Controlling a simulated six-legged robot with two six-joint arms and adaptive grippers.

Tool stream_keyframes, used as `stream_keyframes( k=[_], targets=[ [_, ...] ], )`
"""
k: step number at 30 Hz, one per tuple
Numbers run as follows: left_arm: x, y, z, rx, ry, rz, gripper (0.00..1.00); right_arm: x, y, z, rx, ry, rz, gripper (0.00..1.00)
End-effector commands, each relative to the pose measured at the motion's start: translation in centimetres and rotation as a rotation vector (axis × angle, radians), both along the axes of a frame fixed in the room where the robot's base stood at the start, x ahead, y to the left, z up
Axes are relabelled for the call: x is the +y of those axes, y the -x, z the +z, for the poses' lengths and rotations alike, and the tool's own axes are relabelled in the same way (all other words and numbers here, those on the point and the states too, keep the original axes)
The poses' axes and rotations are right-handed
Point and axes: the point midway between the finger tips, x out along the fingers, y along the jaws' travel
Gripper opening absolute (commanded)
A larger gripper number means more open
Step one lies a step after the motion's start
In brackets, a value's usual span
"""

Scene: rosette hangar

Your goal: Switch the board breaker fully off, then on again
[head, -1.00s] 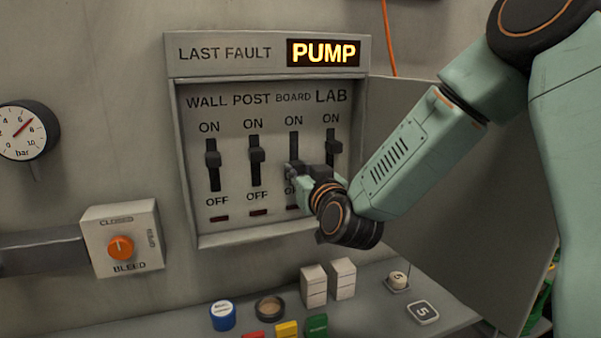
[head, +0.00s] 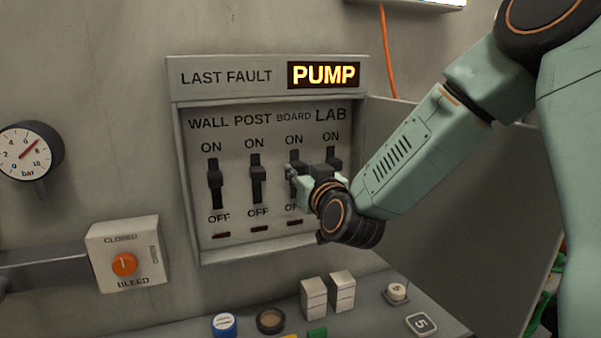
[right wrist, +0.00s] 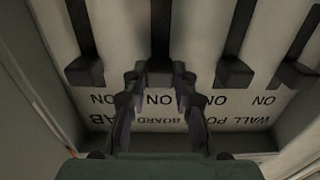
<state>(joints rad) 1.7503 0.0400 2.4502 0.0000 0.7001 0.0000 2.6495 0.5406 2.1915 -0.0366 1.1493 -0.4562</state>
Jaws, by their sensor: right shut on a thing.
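The breaker panel (head: 190,252) hangs on the wall with four labelled levers, WALL, POST, BOARD and LAB. My right gripper (head: 291,172) is at the BOARD lever, and its fingers partly hide the lever in the head view. In the right wrist view my right gripper (right wrist: 160,103) is shut on the BOARD lever (right wrist: 160,72), one finger on each side. That lever sits toward the ON end, about level with the WALL lever (head: 215,176), the POST lever (head: 256,171) and the LAB lever (right wrist: 85,71). My left gripper is not in view.
The open panel door (head: 450,190) stands right of the panel. A BLEED box with an orange knob (head: 123,265) and a gauge (head: 27,152) are on the wall at left. Below, a grey desk (head: 375,300) holds white blocks (head: 342,292) and a blue-rimmed cap (head: 224,324).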

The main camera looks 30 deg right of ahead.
Motion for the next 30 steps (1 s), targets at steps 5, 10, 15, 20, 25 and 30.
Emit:
stream_keyframes(
  k=[5, 10, 15, 20, 25, 30],
  targets=[
    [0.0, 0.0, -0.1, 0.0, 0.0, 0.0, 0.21, -0.1, -0.1, 0.7, -0.02, 0.006, -0.004, 0.0],
    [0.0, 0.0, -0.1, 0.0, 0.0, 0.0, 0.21, -0.1, -0.1, 0.6, -0.018, 0.005, -0.004, 0.41],
    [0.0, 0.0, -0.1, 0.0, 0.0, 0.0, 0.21, -0.1, -0.1, 0.4, -0.015, 0.004, -0.003, 0.51],
    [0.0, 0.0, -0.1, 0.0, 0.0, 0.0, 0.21, -0.1, -0.1, 0.4, -0.014, 0.003, -0.003, 0.51],
    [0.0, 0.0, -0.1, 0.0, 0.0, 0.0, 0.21, 0.0, 0.4, 0.3, -0.013, 0.001, -0.003, 0.51],
    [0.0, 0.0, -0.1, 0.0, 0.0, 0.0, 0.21, 0.5, 2.6, 0.4, -0.014, -0.002, -0.003, 0.51]
  ],
)
